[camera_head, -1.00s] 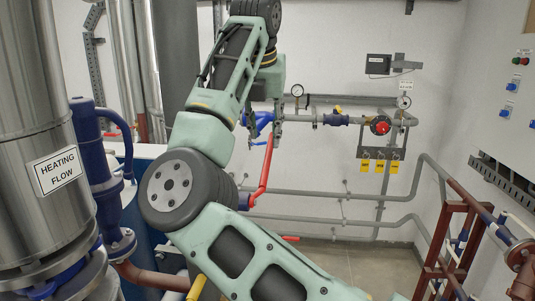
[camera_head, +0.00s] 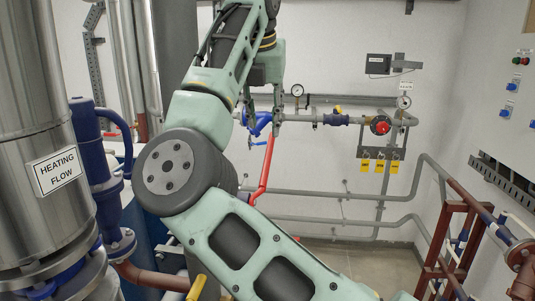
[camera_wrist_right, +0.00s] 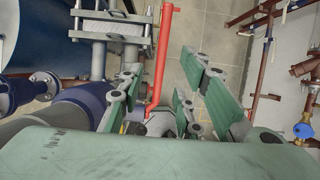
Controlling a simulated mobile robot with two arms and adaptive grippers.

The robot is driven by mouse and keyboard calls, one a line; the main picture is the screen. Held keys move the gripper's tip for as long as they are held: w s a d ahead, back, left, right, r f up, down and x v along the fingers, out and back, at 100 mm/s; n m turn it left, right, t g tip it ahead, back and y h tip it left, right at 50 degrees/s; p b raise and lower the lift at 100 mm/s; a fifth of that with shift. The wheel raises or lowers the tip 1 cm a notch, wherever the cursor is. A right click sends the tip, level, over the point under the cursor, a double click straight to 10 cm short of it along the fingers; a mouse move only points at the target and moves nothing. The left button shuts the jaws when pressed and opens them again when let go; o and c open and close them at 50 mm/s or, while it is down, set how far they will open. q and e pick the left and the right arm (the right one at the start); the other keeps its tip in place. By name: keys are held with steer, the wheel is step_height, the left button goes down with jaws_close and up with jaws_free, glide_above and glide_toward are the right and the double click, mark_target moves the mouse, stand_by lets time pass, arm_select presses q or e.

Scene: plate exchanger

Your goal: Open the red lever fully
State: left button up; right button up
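The red lever (camera_head: 266,165) is a long red bar that hangs down at a slant from the blue valve (camera_head: 259,124) on the back wall piping. In the right wrist view the lever (camera_wrist_right: 161,55) runs from the top down between my two spread fingers. My right gripper (camera_head: 263,118) is at the lever's upper end, in front of the valve; it also shows in the right wrist view (camera_wrist_right: 156,105). Its fingers are apart, with a gap on both sides of the lever. Whether any finger touches it is unclear. My left gripper is out of view.
A steel tank (camera_head: 38,120) labelled HEATING FLOW and a blue pipe (camera_head: 100,175) stand at the left. Grey pipes (camera_head: 330,194) run along the back wall. A red-brown frame (camera_head: 440,250) stands at the right. Floor (camera_head: 370,268) is clear between.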

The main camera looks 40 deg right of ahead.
steer(key=v, duration=1)
steer(key=shift+a+r, duration=0.15)
steer(key=shift+r, duration=0.2)
steer(key=shift+s, duration=0.1)
steer(key=shift+c, duration=0.3)
